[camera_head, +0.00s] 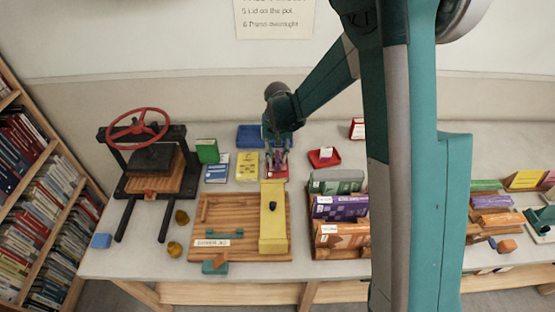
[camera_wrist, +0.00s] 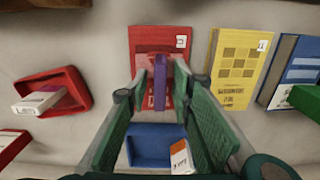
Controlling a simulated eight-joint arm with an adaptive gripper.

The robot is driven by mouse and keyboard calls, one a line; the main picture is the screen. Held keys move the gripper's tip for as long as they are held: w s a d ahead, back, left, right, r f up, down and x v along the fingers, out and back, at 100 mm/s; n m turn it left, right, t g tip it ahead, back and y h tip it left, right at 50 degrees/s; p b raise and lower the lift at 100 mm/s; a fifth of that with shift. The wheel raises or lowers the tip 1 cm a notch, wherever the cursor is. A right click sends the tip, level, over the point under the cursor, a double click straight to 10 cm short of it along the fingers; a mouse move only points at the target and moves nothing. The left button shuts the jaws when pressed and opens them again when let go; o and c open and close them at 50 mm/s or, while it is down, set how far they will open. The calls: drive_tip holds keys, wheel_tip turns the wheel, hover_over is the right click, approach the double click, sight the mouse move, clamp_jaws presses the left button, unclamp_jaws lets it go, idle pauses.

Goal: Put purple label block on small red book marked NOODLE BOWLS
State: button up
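The purple label block (camera_wrist: 159,82) is between the fingers of my gripper (camera_wrist: 158,72), over the red book (camera_wrist: 160,37). The book lies flat with a small white mark at one corner; its title is too small to read. In the head view my gripper (camera_head: 277,162) is low over the red book (camera_head: 278,175), largely covering it. I cannot tell whether the fingertips press on the block or stand just beside it, or whether the block touches the cover.
A yellow book (camera_head: 247,166) and a blue book (camera_head: 217,168) lie beside the red one. A red tray (camera_head: 335,156) holds a block. A blue tray (camera_wrist: 150,158) holds an orange-and-white block. A wooden board (camera_head: 220,208) and a press (camera_head: 150,160) stand nearby.

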sight(278, 156)
wheel_tip(278, 156, up, 11)
drive_tip(key=p, duration=0.1)
idle(0.4)
idle(0.6)
drive_tip(key=shift+r, duration=0.1)
drive_tip(key=s+d+r+t, duration=0.3)
drive_tip(key=s+d+r, duration=0.9)
drive_tip(key=s+r, duration=0.35)
drive_tip(key=s+d+t, duration=0.1)
drive_tip(key=s+d, duration=0.1)
drive_tip(key=s, duration=0.4)
drive_tip(key=s+d+r+t, duration=0.1)
drive_tip(key=s+d, duration=0.2)
drive_tip(key=s, duration=0.2)
drive_tip(key=s+d+t, duration=0.2)
drive_tip(key=s+d, duration=0.1)
drive_tip(key=s, duration=0.3)
drive_tip(key=shift+s+d+r, duration=0.15)
drive_tip(key=shift+s+d, duration=0.1)
drive_tip(key=shift+s, duration=0.1)
